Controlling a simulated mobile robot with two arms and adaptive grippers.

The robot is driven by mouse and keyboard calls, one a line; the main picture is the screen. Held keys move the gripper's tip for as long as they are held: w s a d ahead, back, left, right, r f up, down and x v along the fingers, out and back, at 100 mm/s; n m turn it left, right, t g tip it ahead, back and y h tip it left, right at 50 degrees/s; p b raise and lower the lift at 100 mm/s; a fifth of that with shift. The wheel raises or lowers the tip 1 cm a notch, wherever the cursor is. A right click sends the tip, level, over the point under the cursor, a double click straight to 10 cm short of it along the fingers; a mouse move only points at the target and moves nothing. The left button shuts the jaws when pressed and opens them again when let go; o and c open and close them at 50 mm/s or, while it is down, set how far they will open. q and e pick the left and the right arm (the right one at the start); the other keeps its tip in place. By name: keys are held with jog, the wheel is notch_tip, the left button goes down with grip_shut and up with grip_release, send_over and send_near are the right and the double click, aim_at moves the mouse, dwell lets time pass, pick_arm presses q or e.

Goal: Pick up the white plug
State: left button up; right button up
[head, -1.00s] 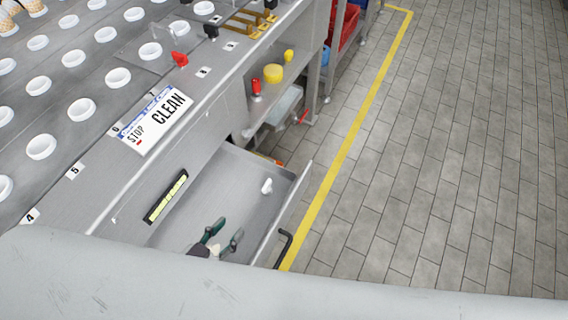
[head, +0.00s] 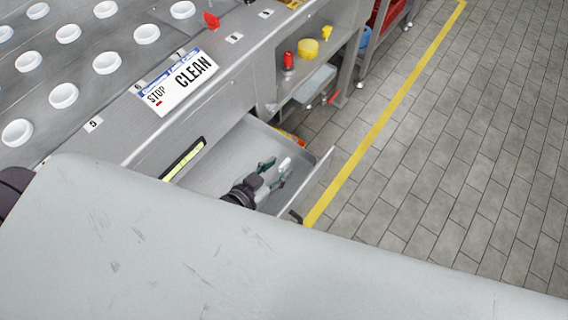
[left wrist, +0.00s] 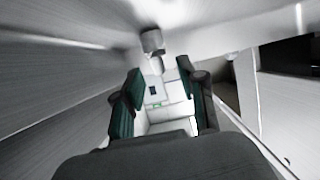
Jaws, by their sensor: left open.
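The white plug (head: 285,163) lies inside the open metal drawer, near its right side in the head view. My left gripper (head: 276,168) is in the drawer with its dark green fingers apart, pointing at the plug. The plug is just beyond the fingertips. My right gripper is not in view.
The drawer (head: 225,160) has raised walls around my gripper and a dark handle at its front. The conveyor machine with a CLEAN sign (head: 180,82) stands above it. A shelf holds a red item (head: 288,61) and a yellow one (head: 308,48). Tiled floor lies clear at right.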

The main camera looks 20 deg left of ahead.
aim_at(281, 166)
pick_arm(q)
jog(key=x, duration=0.3)
jog(key=shift+w+d, duration=0.1)
jog(key=shift+w, duration=0.1)
jog(key=shift+s, duration=0.1)
grip_shut()
